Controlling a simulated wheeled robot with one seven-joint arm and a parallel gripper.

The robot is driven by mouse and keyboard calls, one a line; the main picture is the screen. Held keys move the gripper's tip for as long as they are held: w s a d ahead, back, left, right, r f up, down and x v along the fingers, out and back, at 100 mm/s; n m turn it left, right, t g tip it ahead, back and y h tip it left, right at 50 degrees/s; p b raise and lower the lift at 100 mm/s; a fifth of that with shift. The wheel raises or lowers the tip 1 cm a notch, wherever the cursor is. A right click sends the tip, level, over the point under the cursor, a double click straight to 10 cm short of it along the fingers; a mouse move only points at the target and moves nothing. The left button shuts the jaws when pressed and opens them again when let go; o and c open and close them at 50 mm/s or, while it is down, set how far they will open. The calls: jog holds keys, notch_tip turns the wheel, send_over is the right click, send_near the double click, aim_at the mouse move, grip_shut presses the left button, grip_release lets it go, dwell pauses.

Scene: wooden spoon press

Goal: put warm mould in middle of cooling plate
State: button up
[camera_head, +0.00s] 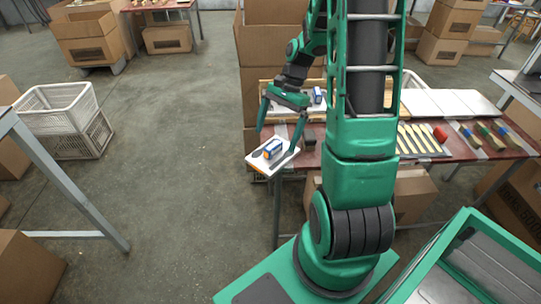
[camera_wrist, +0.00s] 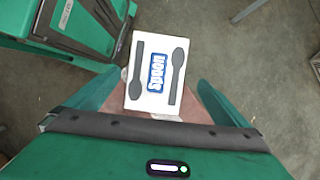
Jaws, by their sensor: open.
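A white mould (camera_head: 261,163) with two dark spoon shapes and a raised blue-and-white block lies at the table's left end. My gripper (camera_head: 276,142) is open above the mould, with one finger at each side of the blue block and a gap to both. In the wrist view the gripper (camera_wrist: 160,78) looks down on the mould, its fingers spread at either side. White flat panels (camera_head: 450,102) lie at the back right; I cannot tell whether they include the cooling plate.
A similar blue-and-white block (camera_head: 317,95) stands behind my gripper on the table. The red-brown table (camera_head: 455,150) carries pale spoons (camera_head: 415,140), a red object (camera_head: 440,135) and coloured brushes. Cardboard boxes (camera_head: 268,75) stack behind.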

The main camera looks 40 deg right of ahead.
aim_at(274, 143)
jog(key=shift+x, duration=2.8)
jog(key=shift+s+d, duration=0.1)
jog(key=c, duration=1.7)
